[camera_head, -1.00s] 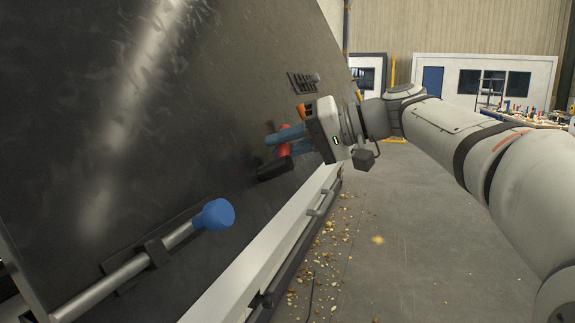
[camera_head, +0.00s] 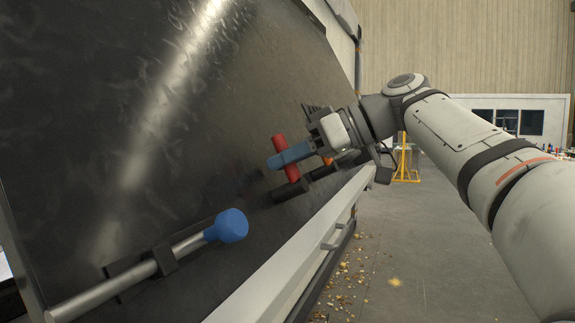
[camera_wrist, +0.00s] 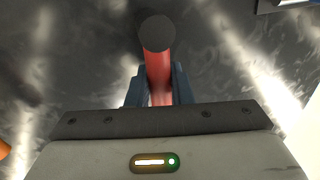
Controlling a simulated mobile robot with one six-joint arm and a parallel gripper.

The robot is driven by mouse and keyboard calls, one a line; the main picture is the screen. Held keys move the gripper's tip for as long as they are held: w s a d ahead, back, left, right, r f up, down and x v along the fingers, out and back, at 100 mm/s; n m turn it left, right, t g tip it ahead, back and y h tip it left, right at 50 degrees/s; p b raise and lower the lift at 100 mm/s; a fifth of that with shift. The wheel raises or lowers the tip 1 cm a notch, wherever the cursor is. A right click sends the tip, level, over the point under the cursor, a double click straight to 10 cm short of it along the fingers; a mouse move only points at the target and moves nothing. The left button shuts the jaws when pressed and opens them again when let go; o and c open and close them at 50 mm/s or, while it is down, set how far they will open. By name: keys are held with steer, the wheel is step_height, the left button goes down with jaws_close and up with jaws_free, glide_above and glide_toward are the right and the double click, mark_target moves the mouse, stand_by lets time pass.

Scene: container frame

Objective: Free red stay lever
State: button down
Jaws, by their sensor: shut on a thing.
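The red stay lever (camera_head: 280,147) is a red bar with a dark end, on the dark panel. In the head view it stands tilted, its top end leaning left. In the wrist view the lever (camera_wrist: 158,68) runs between the two blue-grey fingers, its round black end (camera_wrist: 157,33) toward the camera. My gripper (camera_head: 290,156) is shut on the lever, and its fingers (camera_wrist: 154,88) press on both sides of the bar. The lever's base is partly hidden by the fingers.
The dark metal panel (camera_head: 110,140) fills the left. A steel rod with a blue knob (camera_head: 228,226) lies in a bracket at lower left. A black bracket (camera_head: 290,190) sits just below the lever. A pale ledge (camera_head: 290,255) runs below the panel.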

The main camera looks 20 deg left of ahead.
steer(key=shift+s+f+n, duration=0.1)
steer(key=shift+s+n, duration=0.1)
steer(key=shift+n, duration=0.3)
steer(key=c, duration=1.3)
jaws_free()
steer(key=shift+c, duration=0.2)
steer(key=v, duration=0.7)
steer(key=shift+d+r+p, duration=0.3)
steer(key=shift+w, duration=0.1)
